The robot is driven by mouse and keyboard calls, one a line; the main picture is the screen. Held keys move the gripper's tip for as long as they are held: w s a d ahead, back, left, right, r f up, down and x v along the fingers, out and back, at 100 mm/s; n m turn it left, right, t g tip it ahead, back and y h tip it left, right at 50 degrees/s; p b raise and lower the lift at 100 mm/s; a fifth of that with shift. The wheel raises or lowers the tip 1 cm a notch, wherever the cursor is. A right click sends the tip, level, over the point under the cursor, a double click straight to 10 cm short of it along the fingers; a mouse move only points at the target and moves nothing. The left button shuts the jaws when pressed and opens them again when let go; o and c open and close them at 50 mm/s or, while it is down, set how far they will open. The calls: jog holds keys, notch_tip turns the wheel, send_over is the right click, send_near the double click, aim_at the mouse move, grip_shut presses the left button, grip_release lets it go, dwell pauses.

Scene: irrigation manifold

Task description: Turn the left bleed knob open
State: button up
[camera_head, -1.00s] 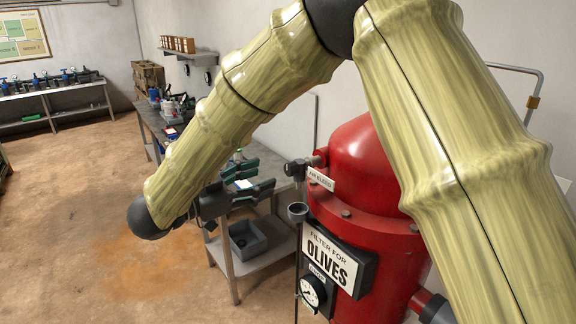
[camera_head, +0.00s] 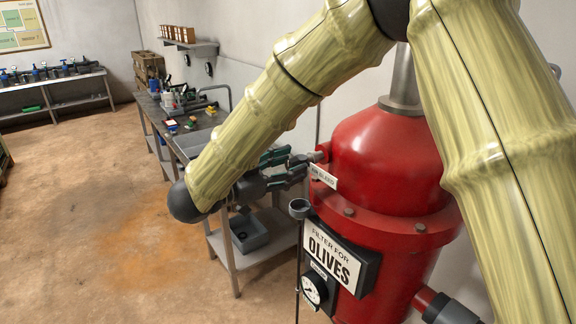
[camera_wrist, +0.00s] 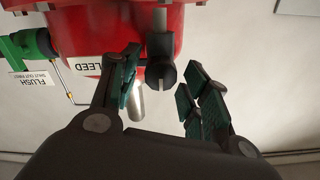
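The bleed knob (camera_wrist: 161,75) is a dark grey round end with a slot, on a grey stem from the red filter tank (camera_head: 388,170). A white "AIR BLEED" label (camera_head: 323,177) sits beside it on the tank. My gripper (camera_head: 296,165) is at the tank's left side in the head view. In the wrist view my gripper (camera_wrist: 162,84) is open, with its green-padded fingers on either side of the knob. A gap shows on the right side; whether the left finger touches is unclear. In the head view the fingers mostly hide the knob.
A grey cup on a thin pipe (camera_head: 299,208) stands just below my gripper. The tank front carries an "OLIVES" sign (camera_head: 334,258) and a gauge (camera_head: 313,291). A workbench (camera_head: 195,138) with a grey bin (camera_head: 248,234) is behind. A green flush handle (camera_wrist: 32,43) shows in the wrist view.

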jog(key=shift+d, duration=0.1)
jog(key=c, duration=0.7)
jog(key=shift+c, duration=0.2)
jog(key=shift+f+m+b, duration=0.15)
jog(key=shift+m+b, duration=0.15)
jog(key=shift+b, duration=0.35)
jog(key=m+b, duration=0.1)
jog(key=b, duration=0.2)
jog(key=shift+f, duration=0.15)
jog(key=m+b, duration=1.5)
jog(key=b, duration=1.6)
jog(key=shift+s+f+m, duration=0.1)
jog(key=shift+f+m, duration=0.05)
jog(key=shift+m, duration=0.25)
jog(key=shift+m+b, duration=0.4)
jog(key=shift+b, duration=0.05)
